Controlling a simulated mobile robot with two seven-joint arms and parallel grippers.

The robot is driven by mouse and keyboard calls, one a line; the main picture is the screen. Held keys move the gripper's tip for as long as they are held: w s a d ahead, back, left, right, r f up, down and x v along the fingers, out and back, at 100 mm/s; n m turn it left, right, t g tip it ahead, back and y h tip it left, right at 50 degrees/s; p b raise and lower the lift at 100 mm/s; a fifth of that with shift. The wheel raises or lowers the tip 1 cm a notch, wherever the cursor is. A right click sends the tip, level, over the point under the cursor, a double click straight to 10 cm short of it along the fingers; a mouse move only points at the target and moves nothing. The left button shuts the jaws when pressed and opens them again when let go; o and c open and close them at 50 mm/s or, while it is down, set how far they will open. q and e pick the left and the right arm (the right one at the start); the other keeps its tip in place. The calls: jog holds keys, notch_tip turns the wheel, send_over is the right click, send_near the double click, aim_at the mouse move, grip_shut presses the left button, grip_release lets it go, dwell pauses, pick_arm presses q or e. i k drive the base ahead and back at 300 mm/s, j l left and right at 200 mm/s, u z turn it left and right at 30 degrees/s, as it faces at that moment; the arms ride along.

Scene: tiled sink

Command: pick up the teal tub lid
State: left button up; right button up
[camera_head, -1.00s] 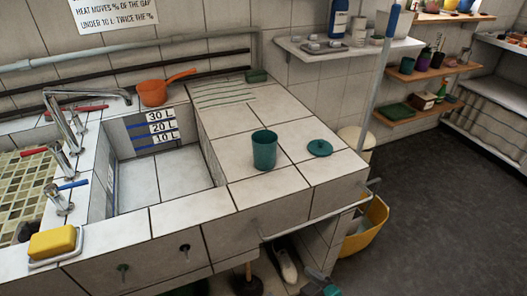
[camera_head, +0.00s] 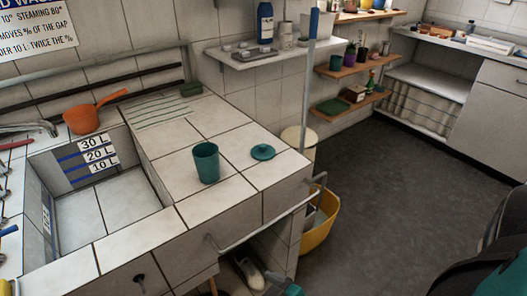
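The teal tub lid (camera_head: 263,152) is a small round disc with a knob on top. It lies flat on the white tiled counter, near the counter's right edge. The teal tub (camera_head: 206,164) stands upright and open just left of the lid, apart from it. Neither of my grippers shows in the head view, so whether they are open or shut is hidden.
The sink basin (camera_head: 90,215) is left of the tub, with an orange pan (camera_head: 88,115) behind it. A rail (camera_head: 262,222) runs along the counter's front. A yellow bucket (camera_head: 318,228) stands right of the counter, near a blue-topped pole (camera_head: 307,80). Open dark floor lies right.

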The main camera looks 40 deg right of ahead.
aim_at(262, 153)
jog(key=i+l, duration=0.1)
jog(key=l, duration=1)
jog(key=i+l, duration=0.1)
jog(key=l, duration=2.05)
jog(key=i, duration=0.05)
